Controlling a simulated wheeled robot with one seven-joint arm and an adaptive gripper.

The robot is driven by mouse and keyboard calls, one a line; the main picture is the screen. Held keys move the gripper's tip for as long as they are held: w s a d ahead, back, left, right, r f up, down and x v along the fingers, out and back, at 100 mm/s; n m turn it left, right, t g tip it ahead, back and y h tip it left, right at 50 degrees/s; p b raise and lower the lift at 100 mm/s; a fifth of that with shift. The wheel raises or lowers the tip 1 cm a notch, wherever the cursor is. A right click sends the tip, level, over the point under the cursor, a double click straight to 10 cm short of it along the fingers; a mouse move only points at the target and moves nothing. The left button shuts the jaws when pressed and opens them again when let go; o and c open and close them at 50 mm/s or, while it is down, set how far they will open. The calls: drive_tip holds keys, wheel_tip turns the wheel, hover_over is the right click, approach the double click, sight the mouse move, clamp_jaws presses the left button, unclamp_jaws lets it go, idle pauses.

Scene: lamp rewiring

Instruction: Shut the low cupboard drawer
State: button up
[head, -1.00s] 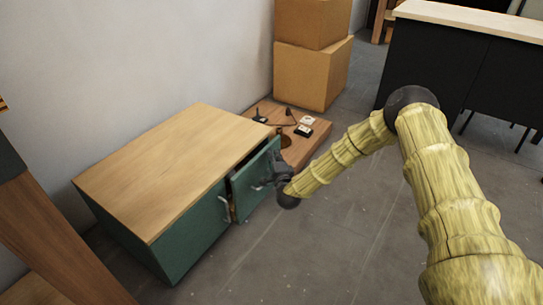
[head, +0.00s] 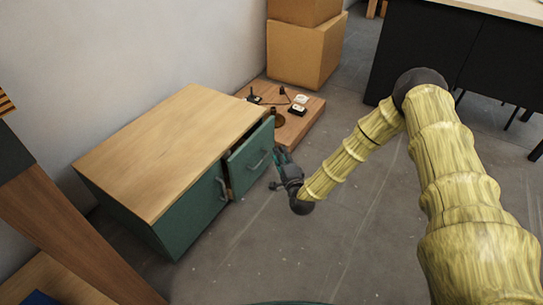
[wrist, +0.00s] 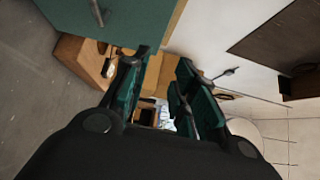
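The low cupboard (head: 165,140) is green with a pale wooden top and stands against the wall. Its right-hand drawer (head: 250,157) is partly pulled out, with a dark gap behind its green front. A metal handle shows on the front in the head view, and also at the top left of the wrist view (wrist: 97,12). My gripper (head: 281,157) is just right of the drawer front, apart from the handle. In the wrist view the two green-padded fingers (wrist: 160,88) are spread with nothing between them.
A low wooden platform (head: 312,117) with small dark and white items is behind the drawer. Cardboard boxes (head: 303,55) stand at the back wall. A dark workbench (head: 425,45) is at the back right. Grey floor in front of the cupboard is clear.

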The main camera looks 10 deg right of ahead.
wheel_tip(320, 180, down, 4)
drive_tip(key=w+a+n+g+y+b, duration=0.1)
drive_tip(key=a+n+g+y+b, duration=0.1)
drive_tip(key=n+y+b, duration=0.3)
drive_tip(key=n+g+y+b, duration=0.1)
drive_tip(key=n+g+y, duration=0.3)
drive_tip(key=g+y, duration=0.1)
approach(259, 163)
drive_tip(key=shift+m, duration=0.3)
drive_tip(key=shift+f+b+x, duration=0.15)
drive_tip(key=shift+b+x, duration=1.25)
drive_tip(key=shift+x, duration=1.15)
drive_tip(key=shift+f+b+x, duration=0.15)
drive_tip(key=shift+b+x, duration=1.2)
drive_tip(key=shift+x, duration=1.2)
drive_tip(key=shift+s, duration=0.1)
clamp_jaws()
